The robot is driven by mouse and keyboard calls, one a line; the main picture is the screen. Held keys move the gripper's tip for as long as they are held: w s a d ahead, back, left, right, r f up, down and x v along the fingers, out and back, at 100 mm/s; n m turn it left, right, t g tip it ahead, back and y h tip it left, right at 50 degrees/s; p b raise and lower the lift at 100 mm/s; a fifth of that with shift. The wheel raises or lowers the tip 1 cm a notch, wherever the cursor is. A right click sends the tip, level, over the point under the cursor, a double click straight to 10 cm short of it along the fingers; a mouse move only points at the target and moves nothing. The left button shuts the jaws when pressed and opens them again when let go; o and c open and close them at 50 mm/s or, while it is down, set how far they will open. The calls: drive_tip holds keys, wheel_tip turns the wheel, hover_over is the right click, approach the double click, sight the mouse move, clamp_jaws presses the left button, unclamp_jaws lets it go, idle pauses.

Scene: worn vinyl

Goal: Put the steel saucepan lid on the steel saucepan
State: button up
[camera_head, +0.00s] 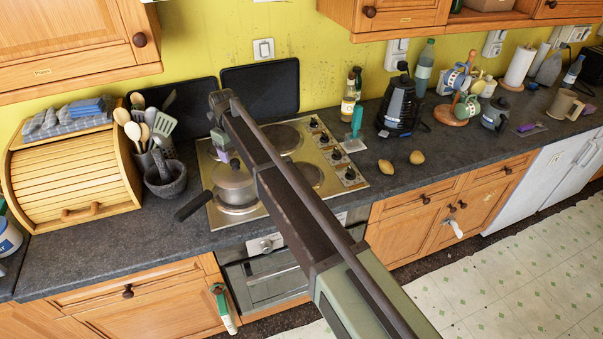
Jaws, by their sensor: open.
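The steel saucepan (238,196) stands on the front left burner of the hob, its dark handle pointing to the lower left. What looks like the steel lid (232,175) lies over the top of the pan, with a small knob showing. I cannot tell whether it sits flush all around. My gripper (227,161) is open, just above the lid and close to its knob. My arm crosses the hob and hides part of the pan's right side.
A mortar (166,180) and a utensil holder stand left of the hob, beside a wooden bread bin (72,178). A bottle (348,100), a black kettle (398,108) and two potato-like items (386,167) are to the right. Dark boards lean against the wall behind.

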drive_tip(key=shift+r+p, duration=1.9)
drive_tip(key=shift+r, duration=0.15)
wheel_tip(320, 180, up, 11)
drive_tip(key=p, duration=1)
drive_tip(key=shift+p, duration=0.4)
drive_tip(key=shift+f, duration=0.15)
